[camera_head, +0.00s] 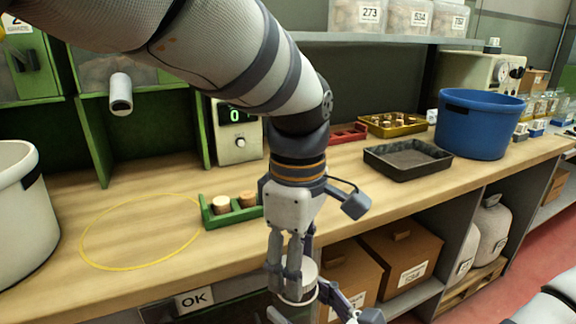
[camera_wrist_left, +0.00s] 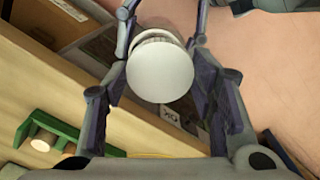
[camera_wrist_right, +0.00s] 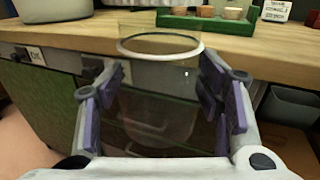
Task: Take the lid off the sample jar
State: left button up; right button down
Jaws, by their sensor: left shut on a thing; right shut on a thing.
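The white round lid (camera_wrist_left: 160,72) is between the fingers of my left gripper (camera_wrist_left: 162,62), which is shut on it. In the head view this gripper (camera_head: 290,270) points down in front of the bench, with the lid between its fingertips. The clear sample jar (camera_wrist_right: 160,105) is upright between the fingers of my right gripper (camera_wrist_right: 162,95), shut on its sides. A white ring (camera_wrist_right: 122,46) goes around the jar. The lid does not show in the right wrist view, and I cannot tell whether it touches the jar.
The wooden bench (camera_head: 150,190) is behind the jar. On it are a green tray with corks (camera_head: 234,219), a black tray (camera_head: 408,158), a blue tub (camera_head: 480,125) and a pale bin (camera_head: 25,215). Cardboard boxes (camera_head: 400,255) sit under the bench. A yellow ring marks bare bench at left.

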pick_arm(q)
jog(key=shift+d+r, duration=0.1)
jog(key=shift+r, duration=0.35)
pick_arm(e)
jog(key=shift+r, duration=0.3)
